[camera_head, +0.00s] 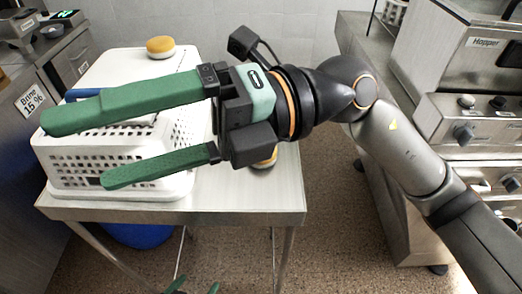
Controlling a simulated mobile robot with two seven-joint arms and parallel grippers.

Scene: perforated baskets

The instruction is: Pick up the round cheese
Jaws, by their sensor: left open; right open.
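A round cheese with a yellow-orange top (161,45) sits at the back, on the white surface beyond the perforated basket. Another yellow round piece (265,161) shows on the table below my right gripper's body, which hides most of it. My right gripper (75,150) reaches in from the right with its long green fingers spread wide. They extend to the left over the white perforated basket (70,167), with nothing seen held between them. My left gripper (194,286) shows only as two green fingertips apart at the bottom edge, low in front of the table.
The steel table (255,195) has bare room at its front right. A blue object (85,92) is partly hidden behind the upper finger. A blue container (138,234) stands beneath the table. Steel equipment (465,120) lines the right; a counter stands left.

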